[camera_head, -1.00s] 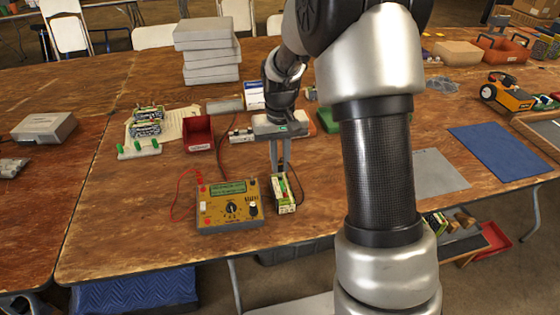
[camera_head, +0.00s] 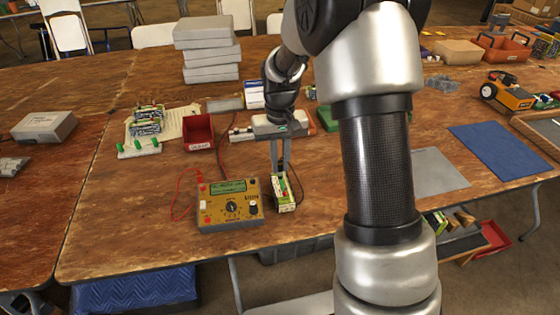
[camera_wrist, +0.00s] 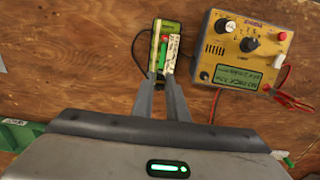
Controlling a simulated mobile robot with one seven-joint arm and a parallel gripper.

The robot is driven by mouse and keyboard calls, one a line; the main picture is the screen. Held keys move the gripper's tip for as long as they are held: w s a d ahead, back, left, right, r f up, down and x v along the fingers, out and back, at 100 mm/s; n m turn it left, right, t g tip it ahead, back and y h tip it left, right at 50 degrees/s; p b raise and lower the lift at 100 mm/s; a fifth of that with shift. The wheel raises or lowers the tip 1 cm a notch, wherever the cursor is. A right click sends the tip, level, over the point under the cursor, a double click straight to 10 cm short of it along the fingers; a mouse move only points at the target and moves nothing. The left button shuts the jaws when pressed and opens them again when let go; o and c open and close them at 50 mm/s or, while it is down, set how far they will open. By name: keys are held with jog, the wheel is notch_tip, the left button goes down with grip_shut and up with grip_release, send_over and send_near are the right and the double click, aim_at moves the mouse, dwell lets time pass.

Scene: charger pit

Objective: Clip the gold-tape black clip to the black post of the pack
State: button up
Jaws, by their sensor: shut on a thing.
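The pack (camera_head: 284,194) is a small green and white block lying right of the yellow charger (camera_head: 229,205). It also shows in the wrist view (camera_wrist: 166,42), with a green and a red spot on top. My gripper (camera_head: 280,173) points down at the far end of the pack, its fingers close together. In the wrist view the fingertips (camera_wrist: 161,77) meet at the near end of the pack, around a small dark piece that looks like the black clip. A thin black lead runs beside the pack. The gold tape and the black post are too hidden to make out.
A red lead (camera_wrist: 287,98) curls beside the charger. A red bin (camera_head: 198,133), a white strip with green pegs (camera_head: 139,149) and stacked grey boxes (camera_head: 207,54) stand further back. Bare wood lies in front of the pack and to its right.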

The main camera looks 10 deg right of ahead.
dwell(0.3)
jog(key=o, duration=0.9)
jog(key=shift+o, duration=0.9)
jog(key=shift+r+p, duration=2.9)
jog(key=shift+r, duration=0.85)
